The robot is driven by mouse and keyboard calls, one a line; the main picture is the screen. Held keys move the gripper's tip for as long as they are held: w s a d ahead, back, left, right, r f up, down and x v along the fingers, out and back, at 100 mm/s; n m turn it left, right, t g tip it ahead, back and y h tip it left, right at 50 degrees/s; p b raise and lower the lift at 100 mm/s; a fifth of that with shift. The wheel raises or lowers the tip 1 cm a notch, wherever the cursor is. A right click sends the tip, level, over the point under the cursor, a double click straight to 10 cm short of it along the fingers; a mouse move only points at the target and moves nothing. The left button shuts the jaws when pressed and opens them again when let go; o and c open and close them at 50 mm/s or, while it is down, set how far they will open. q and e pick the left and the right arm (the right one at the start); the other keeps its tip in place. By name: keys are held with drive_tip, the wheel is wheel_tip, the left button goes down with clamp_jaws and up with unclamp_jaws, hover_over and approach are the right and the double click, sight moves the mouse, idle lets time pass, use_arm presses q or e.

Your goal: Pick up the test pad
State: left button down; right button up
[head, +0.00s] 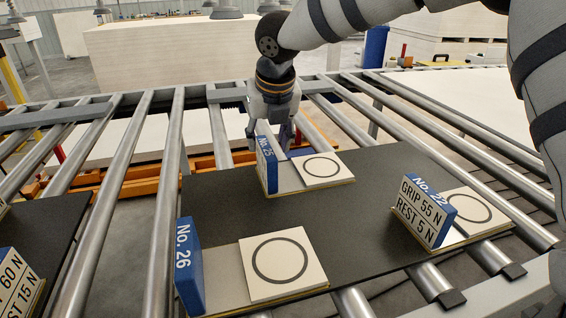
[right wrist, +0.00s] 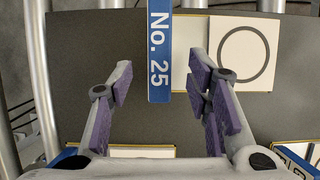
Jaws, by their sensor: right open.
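A blue upright test pad marked No. 25 (head: 266,164) stands on a plate at the far edge of a dark board (head: 345,238). My right gripper (head: 270,134) is open just above and behind it. In the right wrist view the open fingers of my right gripper (right wrist: 161,66) lie on either side of the No. 25 pad (right wrist: 159,30), apart from it. Similar blue pads stand nearby: No. 26 (head: 189,268) at front left and No. 22 (head: 425,212) at right, with "GRIP 55 N, REST 5 N" on its face. My left gripper is out of view.
White squares with a black ring lie beside the pads, one next to No. 25 (head: 322,170). The board rests on metal rollers (head: 165,235). Another board with a labelled pad (head: 18,283) is at front left. A pale stack (head: 175,48) stands behind.

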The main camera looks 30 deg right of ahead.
drive_tip(key=b+x, duration=0.1)
drive_tip(key=x, duration=0.8)
drive_tip(key=shift+w+f, duration=0.1)
drive_tip(key=shift+w, duration=0.3)
drive_tip(key=shift+f, duration=0.25)
clamp_jaws()
